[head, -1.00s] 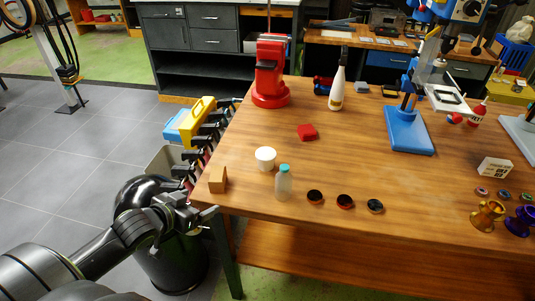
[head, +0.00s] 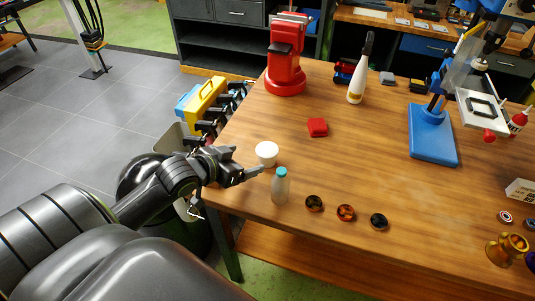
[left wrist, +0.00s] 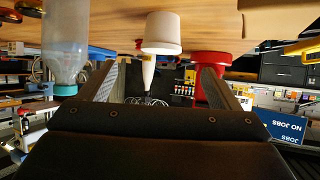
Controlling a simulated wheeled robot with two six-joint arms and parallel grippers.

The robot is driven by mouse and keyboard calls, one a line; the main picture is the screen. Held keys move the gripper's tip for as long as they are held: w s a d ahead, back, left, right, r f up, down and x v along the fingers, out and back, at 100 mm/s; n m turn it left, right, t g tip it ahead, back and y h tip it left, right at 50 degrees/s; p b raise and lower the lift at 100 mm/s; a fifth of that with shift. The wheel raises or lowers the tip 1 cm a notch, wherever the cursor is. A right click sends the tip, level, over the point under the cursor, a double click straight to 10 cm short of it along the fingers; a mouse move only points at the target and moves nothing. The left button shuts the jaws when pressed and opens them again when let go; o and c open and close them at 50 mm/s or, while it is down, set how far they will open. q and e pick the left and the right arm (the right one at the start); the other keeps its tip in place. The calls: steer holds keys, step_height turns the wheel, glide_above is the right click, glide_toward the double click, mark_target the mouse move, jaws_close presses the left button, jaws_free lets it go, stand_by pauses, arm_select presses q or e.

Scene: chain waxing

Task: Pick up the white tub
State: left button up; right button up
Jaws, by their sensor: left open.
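The white tub (head: 266,152) stands on the wooden table near its left front edge. My left gripper (head: 255,169) is open and empty just in front of it, at the table's near left corner. In the left wrist view, which is upside down, the white tub (left wrist: 161,34) appears ahead, between and beyond the two open fingers (left wrist: 155,82). The tub looks apart from both fingers. My right gripper is not in view.
A clear bottle with a teal cap (head: 281,186) stands close in front of the tub. Several small round tins, including one (head: 314,203), lie to its right. A red block (head: 317,127) and red press (head: 287,60) stand behind.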

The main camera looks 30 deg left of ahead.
mark_target(271, 150)
arm_select(q)
steer(key=x, duration=0.6)
steer(key=shift+w+p, duration=0.25)
steer(key=shift+p, duration=0.05)
steer(key=shift+w+d+f, duration=0.1)
steer(key=shift+w+f, duration=0.25)
steer(key=shift+w, duration=0.1)
steer(key=shift+r+p+x, duration=0.15)
steer(key=shift+p+x, duration=0.25)
steer(key=shift+x, duration=0.75)
steer(key=shift+r+p+x, duration=0.1)
steer(key=shift+p+x, duration=0.3)
steer(key=shift+x, duration=0.75)
steer(key=shift+w+f, duration=0.25)
steer(key=shift+w, duration=0.25)
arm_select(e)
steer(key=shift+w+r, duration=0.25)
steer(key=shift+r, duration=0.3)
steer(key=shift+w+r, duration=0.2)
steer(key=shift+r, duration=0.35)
arm_select(q)
steer(key=shift+c, duration=0.2)
steer(key=c, duration=1)
